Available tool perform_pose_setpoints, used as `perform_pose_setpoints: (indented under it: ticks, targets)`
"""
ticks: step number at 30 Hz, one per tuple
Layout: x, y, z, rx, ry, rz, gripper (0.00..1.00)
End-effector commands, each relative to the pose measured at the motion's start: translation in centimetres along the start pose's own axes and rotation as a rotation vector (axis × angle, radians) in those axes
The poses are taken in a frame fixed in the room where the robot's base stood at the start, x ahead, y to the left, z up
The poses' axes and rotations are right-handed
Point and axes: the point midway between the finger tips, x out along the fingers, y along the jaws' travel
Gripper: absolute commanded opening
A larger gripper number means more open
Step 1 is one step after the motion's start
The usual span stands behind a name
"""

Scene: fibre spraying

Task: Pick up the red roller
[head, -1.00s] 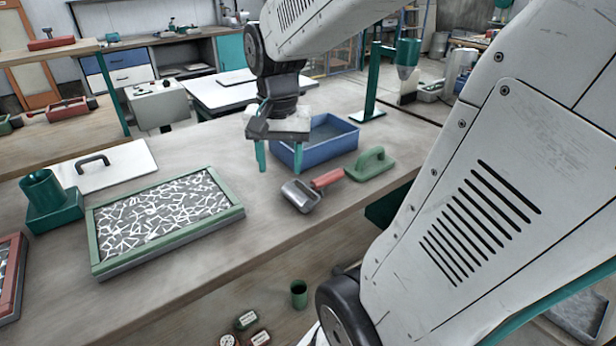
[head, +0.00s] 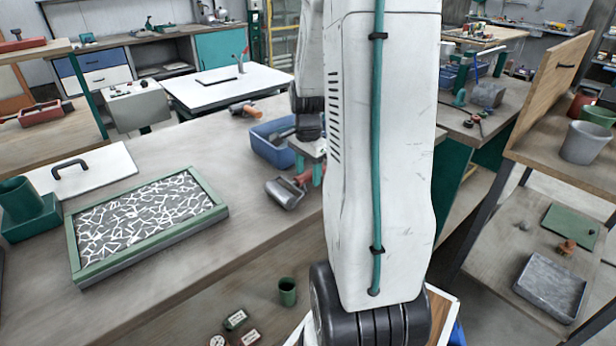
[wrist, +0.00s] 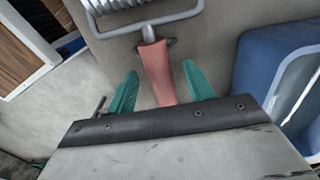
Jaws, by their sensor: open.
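The red roller lies on the workbench, with a grey metal head (head: 284,193) and a red handle (head: 301,179) partly covered by my gripper. In the wrist view, the red handle (wrist: 156,72) runs between the two teal fingers, and its wire frame and pale ribbed roller are at the top edge. My gripper (wrist: 160,76) is open, with one finger on each side of the handle and a visible gap on both sides. In the head view, my gripper (head: 309,171) is low over the handle, half hidden by my arm.
A blue tray (head: 268,150) stands just behind the roller; its wall fills the right of the wrist view (wrist: 256,75). A green-framed panel of white fibres (head: 148,220) lies to the left. An orange-handled tool (head: 245,108) lies behind the tray. Bare bench lies between panel and roller.

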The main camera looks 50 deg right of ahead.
Motion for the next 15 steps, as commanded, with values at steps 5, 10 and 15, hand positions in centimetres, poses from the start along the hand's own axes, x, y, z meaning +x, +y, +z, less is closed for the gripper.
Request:
perform_pose_setpoints:
  ticks: [5,10,15]
  targets:
    - [1.63,0.03,0.03,-0.001,0.000,0.001,0.52]
    - [1.70,0.01,0.03,-0.002,0.000,0.000,0.52]
    - [1.68,0.01,0.03,-0.002,0.000,0.000,0.21]
